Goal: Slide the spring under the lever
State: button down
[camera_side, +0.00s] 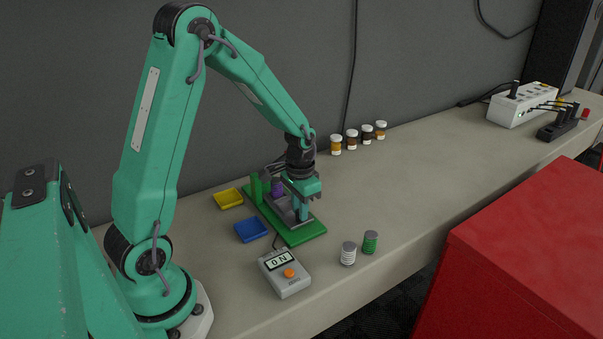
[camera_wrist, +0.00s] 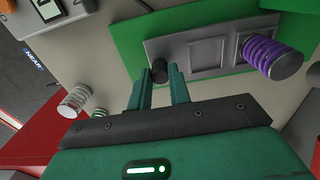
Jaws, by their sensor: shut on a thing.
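A purple spring (camera_wrist: 272,57) stands at one end of a grey sliding plate (camera_wrist: 205,50) with square recesses. In the side view the spring (camera_side: 277,187) is partly hidden behind my arm, near a green post (camera_side: 256,189). The plate lies on a green base (camera_side: 305,234). My gripper (camera_wrist: 161,80) is shut on a small black knob (camera_wrist: 160,68) at the plate's other end, apart from the spring. In the side view my gripper (camera_side: 299,216) points down at the plate. I cannot clearly make out the lever.
A white spring (camera_side: 348,254) and a green one (camera_side: 370,242) stand right of the base. Several small jars (camera_side: 352,139) stand along the wall.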

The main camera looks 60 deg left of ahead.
jog(key=shift+a, duration=1.05)
jog(key=c, duration=1.3)
grip_release()
jog(key=shift+r, duration=0.1)
notch_tip(320, 180, up, 8)
jog(key=shift+d, duration=0.1)
